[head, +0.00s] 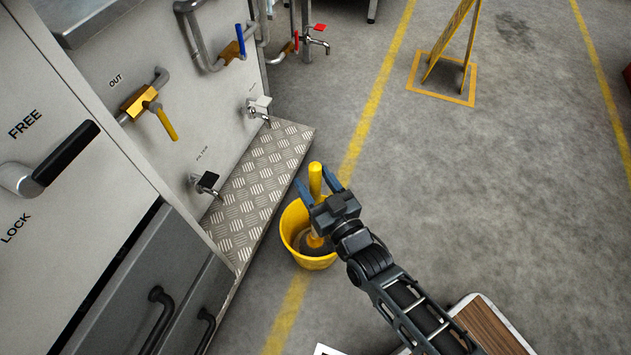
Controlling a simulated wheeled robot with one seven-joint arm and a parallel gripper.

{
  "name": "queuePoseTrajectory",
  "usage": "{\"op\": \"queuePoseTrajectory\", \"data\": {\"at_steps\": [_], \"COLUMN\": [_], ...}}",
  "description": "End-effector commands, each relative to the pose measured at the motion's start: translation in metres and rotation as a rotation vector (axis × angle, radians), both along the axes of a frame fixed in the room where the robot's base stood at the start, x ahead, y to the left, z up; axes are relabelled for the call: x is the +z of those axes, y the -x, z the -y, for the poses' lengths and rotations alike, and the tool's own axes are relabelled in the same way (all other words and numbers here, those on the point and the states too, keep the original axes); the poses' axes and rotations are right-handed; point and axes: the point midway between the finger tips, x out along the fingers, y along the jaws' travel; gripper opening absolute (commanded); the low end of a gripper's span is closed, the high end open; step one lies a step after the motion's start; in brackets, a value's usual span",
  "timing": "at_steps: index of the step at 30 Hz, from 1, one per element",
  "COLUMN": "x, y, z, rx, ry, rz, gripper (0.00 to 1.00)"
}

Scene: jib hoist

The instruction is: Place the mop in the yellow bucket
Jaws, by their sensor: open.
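The yellow bucket (309,262) stands on the floor beside the metal step, over the yellow floor line. The mop's yellow handle (315,177) stands roughly upright, with its lower part and dark head (313,243) showing inside the bucket. My gripper (318,185) is open above the bucket, with its blue fingers on either side of the handle. The gripper body hides the middle of the handle and part of the bucket's rim. I cannot tell whether the fingers touch the handle.
A diamond-plate step (250,190) runs along the grey cabinet at left, with taps and valves above it. A yellow folding stand (452,60) is at the back right. A wood-topped piece (495,330) is at the bottom right. The floor at right is clear.

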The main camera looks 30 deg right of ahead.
Motion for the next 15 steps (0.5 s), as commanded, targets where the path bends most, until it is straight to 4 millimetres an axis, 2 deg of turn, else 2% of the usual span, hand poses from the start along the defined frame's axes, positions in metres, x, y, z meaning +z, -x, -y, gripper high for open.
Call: {"op": "queuePoseTrajectory", "data": {"at_steps": [5,15], "x": [0.002,0.002], "y": [0.024,0.092], "z": [-0.002,-0.006], "rx": [0.001,0.001], "ry": [0.000,0.000], "rz": [-0.004,-0.003], "gripper": [0.57,0.57]}}
